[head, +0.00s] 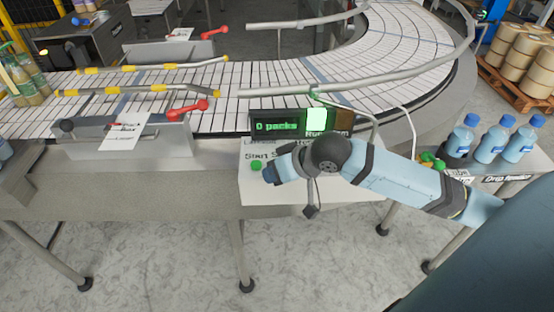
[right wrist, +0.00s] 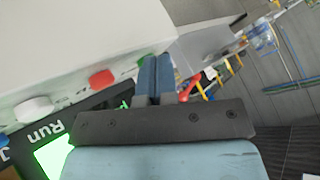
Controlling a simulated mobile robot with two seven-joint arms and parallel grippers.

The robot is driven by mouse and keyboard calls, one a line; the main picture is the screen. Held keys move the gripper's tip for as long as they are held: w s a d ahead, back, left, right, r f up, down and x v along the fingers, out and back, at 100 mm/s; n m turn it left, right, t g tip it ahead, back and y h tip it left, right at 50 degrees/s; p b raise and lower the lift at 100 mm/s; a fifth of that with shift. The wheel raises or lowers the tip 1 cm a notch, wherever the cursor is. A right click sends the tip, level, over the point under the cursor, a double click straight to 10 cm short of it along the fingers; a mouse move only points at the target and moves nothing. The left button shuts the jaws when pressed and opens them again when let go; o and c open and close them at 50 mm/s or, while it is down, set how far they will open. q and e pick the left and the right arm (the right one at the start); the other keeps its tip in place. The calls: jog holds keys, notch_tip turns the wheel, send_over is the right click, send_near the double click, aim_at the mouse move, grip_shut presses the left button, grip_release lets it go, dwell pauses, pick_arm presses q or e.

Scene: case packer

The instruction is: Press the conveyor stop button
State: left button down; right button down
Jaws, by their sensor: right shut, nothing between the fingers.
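The control panel (head: 228,185) is a pale box at the conveyor's front edge. It carries a green button (head: 256,165) beside lettering that reads Start. In the right wrist view a red button (right wrist: 102,79) sits between a white knob (right wrist: 35,109) and the green button, which the fingers partly cover. The red button is hidden behind my right gripper in the head view. My right gripper (head: 272,172) is shut and empty over the panel, just right of the green button. Its blue fingers also show in the right wrist view (right wrist: 155,78). I cannot tell whether they touch the panel. My left gripper is out of view.
A display (head: 276,126) above the panel reads 0 packs, with a lit green Running lamp (head: 317,118). The conveyor (head: 215,78) curves behind, with rails along it. Blue bottles (head: 490,145) stand at the right. Open floor lies in front.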

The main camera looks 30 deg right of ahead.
jog(key=shift+m, duration=0.6)
jog(key=w+d+r, duration=0.2)
jog(key=r, duration=0.1)
jog(key=d+r, duration=0.2)
jog(key=shift+w+r+p, duration=0.2)
jog(key=shift+w+p, duration=0.1)
jog(key=shift+w, duration=0.1)
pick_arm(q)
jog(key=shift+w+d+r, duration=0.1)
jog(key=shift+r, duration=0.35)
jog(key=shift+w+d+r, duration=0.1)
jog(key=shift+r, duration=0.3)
pick_arm(e)
jog(key=shift+m, duration=0.8)
jog(key=r, duration=0.1)
jog(key=d+r, duration=0.1)
jog(key=r, duration=0.1)
jog(key=w+d+r, duration=0.1)
jog(key=r, duration=0.1)
jog(key=shift+d, duration=0.15)
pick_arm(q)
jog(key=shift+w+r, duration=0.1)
pick_arm(e)
jog(key=shift+f, duration=0.1)
